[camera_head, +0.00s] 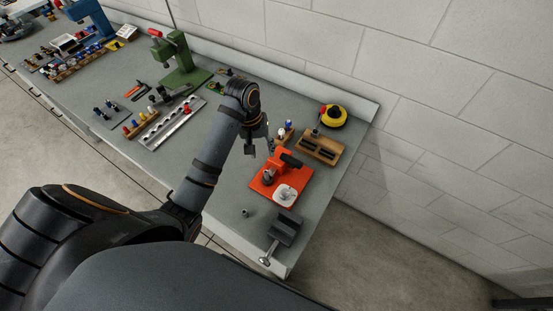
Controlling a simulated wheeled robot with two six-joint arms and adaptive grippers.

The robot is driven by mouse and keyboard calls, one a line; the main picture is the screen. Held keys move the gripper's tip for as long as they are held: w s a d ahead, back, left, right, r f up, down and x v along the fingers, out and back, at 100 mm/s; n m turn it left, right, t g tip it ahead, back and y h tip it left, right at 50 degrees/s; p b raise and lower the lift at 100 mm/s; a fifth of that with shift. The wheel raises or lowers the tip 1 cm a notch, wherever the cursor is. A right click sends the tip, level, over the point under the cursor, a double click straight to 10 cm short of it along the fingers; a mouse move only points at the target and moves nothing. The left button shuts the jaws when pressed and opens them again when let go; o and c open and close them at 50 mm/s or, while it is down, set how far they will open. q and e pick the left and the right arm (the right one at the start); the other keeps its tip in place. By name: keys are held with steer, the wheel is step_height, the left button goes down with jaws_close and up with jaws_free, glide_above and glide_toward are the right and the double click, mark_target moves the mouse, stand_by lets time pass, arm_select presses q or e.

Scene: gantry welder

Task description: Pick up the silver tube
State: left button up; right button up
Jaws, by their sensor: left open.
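A small silver-grey tube (245,212) stands on the bare grey bench top, left of the orange fixture and near the bench's front edge. My left gripper (260,149) hangs over the bench behind the tube, up and slightly right of it in the picture. It is open, apart from the tube, and I see nothing between its fingers. My left arm reaches in from the lower left. My right gripper is not in view.
An orange fixture (268,183) with a white dish (285,195) stands right of the tube. A dark vise (286,230) sits at the bench corner. A wooden rack (320,147), yellow-red round object (333,116), green press (181,69) and silver holed rail (172,124) stand farther back.

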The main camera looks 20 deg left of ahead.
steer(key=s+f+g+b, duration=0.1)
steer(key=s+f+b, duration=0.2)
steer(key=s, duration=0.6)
arm_select(q)
glide_above(267, 176)
steer(key=a, duration=0.2)
steer(key=f, duration=0.4)
steer(key=shift+d+f, duration=0.15)
steer(key=shift+d, duration=0.1)
steer(key=shift+w+f, duration=0.2)
steer(key=shift+f, duration=0.1)
steer(key=shift+d+f+p, duration=0.1)
steer(key=shift+f+p, duration=0.5)
steer(key=shift+f, duration=0.05)
steer(key=f, duration=0.3)
steer(key=shift+d, duration=0.2)
steer(key=shift+w+f, duration=0.1)
steer(key=c, duration=0.6)
jaws_close()
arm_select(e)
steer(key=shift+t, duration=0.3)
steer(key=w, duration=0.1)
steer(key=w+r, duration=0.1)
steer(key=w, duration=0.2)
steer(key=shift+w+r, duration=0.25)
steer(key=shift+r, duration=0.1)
